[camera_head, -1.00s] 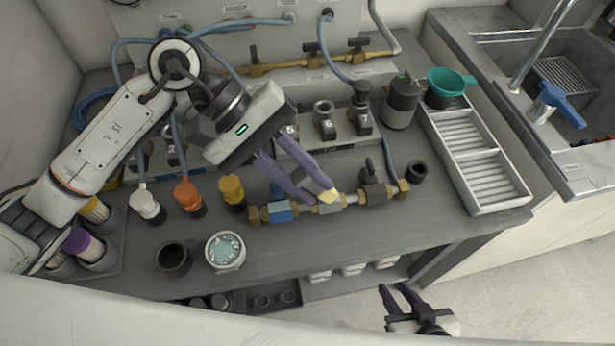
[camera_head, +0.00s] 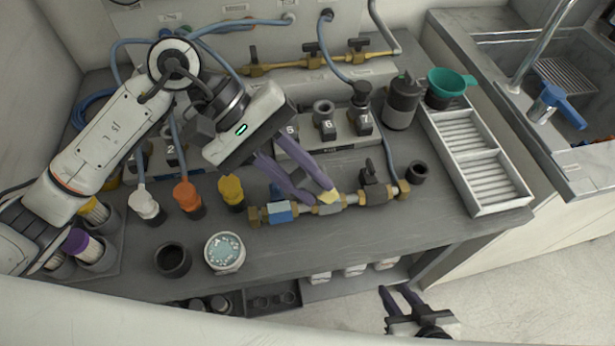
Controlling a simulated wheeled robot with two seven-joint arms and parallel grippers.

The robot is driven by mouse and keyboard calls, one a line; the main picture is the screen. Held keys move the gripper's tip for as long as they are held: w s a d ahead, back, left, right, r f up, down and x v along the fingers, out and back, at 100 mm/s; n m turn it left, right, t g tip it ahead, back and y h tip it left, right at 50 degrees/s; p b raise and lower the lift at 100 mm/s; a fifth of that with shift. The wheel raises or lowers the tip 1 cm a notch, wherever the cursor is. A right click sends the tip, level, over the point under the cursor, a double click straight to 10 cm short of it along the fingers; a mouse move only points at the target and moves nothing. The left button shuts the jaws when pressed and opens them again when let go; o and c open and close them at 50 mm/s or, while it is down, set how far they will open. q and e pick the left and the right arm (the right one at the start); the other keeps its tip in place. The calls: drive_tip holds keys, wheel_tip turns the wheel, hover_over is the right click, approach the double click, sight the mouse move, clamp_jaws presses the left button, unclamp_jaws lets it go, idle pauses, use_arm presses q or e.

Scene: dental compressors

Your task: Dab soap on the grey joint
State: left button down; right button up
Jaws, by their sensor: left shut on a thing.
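A brass pipe assembly (camera_head: 375,196) lies on the grey bench, with a blue joint (camera_head: 280,212) at its left and a grey joint (camera_head: 329,208) in its middle. My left gripper (camera_head: 326,196) reaches down from the upper left. Its purple fingers are shut on a small yellow piece (camera_head: 329,197), which looks like a sponge. The piece is at the top of the grey joint and seems to touch it. A round jar with pale teal contents (camera_head: 225,252) stands at the front of the bench; it may hold the soap. My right gripper (camera_head: 394,290) is open and empty, low in front of the bench.
White, orange (camera_head: 187,195) and yellow (camera_head: 231,190) capped fittings stand left of the pipe. A black cup (camera_head: 173,259) is beside the jar. A ribbed white tray (camera_head: 501,196) and a green funnel (camera_head: 449,82) are at right. The front right bench is clear.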

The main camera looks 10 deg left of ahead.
use_arm(q)
drive_tip(key=shift+r+p, duration=0.9)
drive_tip(key=shift+r, duration=2.6)
